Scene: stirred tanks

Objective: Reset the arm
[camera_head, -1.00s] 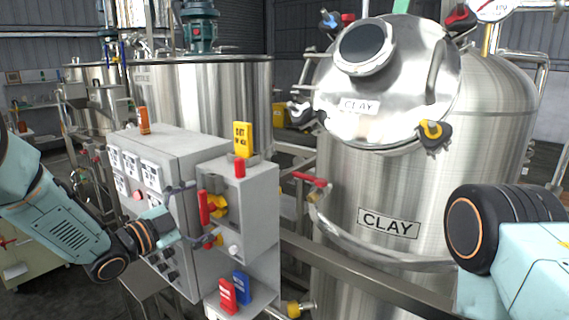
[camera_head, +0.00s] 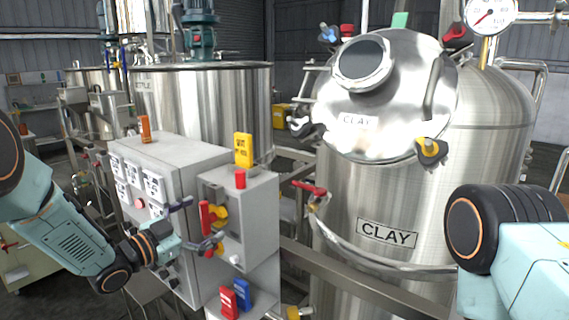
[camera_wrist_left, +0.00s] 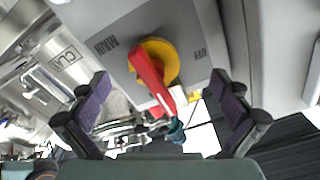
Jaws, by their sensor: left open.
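My left gripper (camera_head: 196,223) is open in front of the grey control box (camera_head: 252,205). In the left wrist view its two dark purple finger pads stand wide apart, one on each side of a rotary switch. The switch has a red handle (camera_wrist_left: 148,75) on a yellow knob (camera_wrist_left: 160,60), on a grey plate marked MAIN and OFF. The handle lies between the fingers in that picture, with clear gaps on both sides. In the head view the red handle (camera_head: 205,217) shows beside the fingers. My right arm shows at the right edge, but its gripper is outside the picture.
A steel tank labelled CLAY (camera_head: 387,233) stands at the right behind a metal rail (camera_head: 350,275). A yellow tag (camera_head: 243,150) stands on the box, with red (camera_head: 228,302) and blue (camera_head: 243,294) tags on its lower ledge. A larger panel cabinet (camera_head: 180,150) stands left.

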